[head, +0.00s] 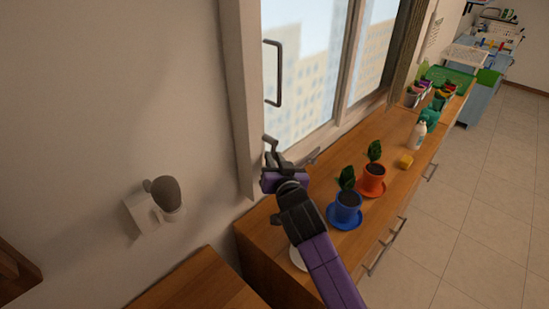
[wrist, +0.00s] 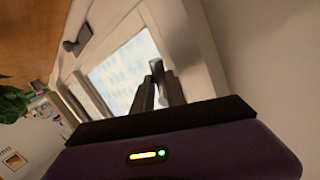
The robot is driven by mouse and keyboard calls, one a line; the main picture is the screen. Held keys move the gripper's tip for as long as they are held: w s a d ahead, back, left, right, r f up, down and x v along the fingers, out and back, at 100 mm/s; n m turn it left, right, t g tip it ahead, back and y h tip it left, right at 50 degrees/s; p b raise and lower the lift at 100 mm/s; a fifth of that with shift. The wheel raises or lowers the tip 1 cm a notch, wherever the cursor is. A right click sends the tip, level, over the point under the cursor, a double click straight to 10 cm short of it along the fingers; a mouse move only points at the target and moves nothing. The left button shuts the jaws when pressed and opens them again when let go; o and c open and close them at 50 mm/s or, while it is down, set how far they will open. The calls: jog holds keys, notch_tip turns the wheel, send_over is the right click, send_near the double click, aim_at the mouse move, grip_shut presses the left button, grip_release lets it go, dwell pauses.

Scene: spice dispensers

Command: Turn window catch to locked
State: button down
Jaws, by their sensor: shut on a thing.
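The window (head: 312,75) has a pale frame, and a dark bar handle (head: 275,73) stands upright on its left side. My gripper (head: 272,150) is at the lower left corner of the window, below that handle. In the wrist view my two dark fingers (wrist: 160,82) are close together against the pale frame. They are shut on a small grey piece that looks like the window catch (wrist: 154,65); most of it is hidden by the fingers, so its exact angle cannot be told. A separate dark fitting (wrist: 78,38) sits on the frame in the wrist view.
A wooden counter (head: 395,165) runs under the window. A blue pot (head: 346,209) and an orange pot (head: 371,181) with plants stand close to my arm. A wall dispenser (head: 165,192) is at left.

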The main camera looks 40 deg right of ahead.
jog(key=c, duration=1.3)
grip_release()
jog(key=shift+c, duration=0.2)
jog(key=shift+a, duration=0.1)
